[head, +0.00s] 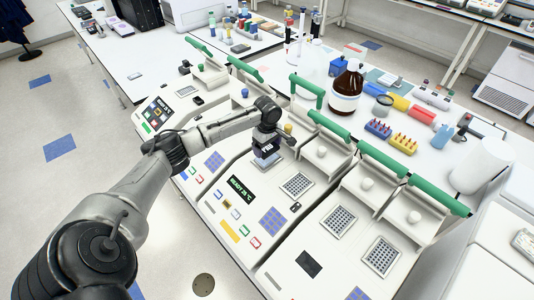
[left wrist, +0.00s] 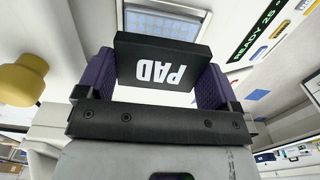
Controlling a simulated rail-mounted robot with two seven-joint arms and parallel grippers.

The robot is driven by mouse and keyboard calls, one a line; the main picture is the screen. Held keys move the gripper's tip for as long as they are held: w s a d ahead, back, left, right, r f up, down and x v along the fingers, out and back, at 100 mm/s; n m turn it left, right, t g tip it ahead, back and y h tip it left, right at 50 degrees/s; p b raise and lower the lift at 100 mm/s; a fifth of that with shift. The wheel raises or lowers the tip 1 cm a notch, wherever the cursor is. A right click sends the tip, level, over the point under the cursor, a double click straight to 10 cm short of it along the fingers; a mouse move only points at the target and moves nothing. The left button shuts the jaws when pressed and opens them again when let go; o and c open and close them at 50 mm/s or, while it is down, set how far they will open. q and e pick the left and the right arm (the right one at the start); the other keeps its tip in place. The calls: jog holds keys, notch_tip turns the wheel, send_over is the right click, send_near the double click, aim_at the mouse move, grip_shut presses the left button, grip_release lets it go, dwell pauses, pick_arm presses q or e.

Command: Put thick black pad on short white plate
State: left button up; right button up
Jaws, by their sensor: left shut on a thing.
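My left gripper (head: 267,150) is shut on the black pad (head: 267,146), a dark block with white letters PAD. In the left wrist view the pad (left wrist: 160,65) sits between the two purple fingers of the left gripper (left wrist: 158,88). The pad is held above a thermal cycler. A white well plate (head: 298,185) lies on that cycler, right of and nearer than the pad. Other well plates (head: 339,221) and (head: 381,256) lie on the cyclers to the right. I cannot tell which plate is the short one. My right gripper is not in view.
Raised lids with green bars (head: 329,125) stand behind the plates. A yellow knob (head: 288,128) is close behind the gripper. A brown bottle (head: 345,88) and tube racks (head: 378,128) stand on the bench behind. A display (head: 241,188) lies in front of the gripper.

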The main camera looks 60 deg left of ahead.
aim_at(267, 148)
pick_arm(q)
jog(key=shift+f, duration=1.95)
jog(key=o, duration=0.7)
jog(key=shift+f, duration=0.1)
notch_tip(267, 148, up, 12)
jog(key=shift+r, duration=0.1)
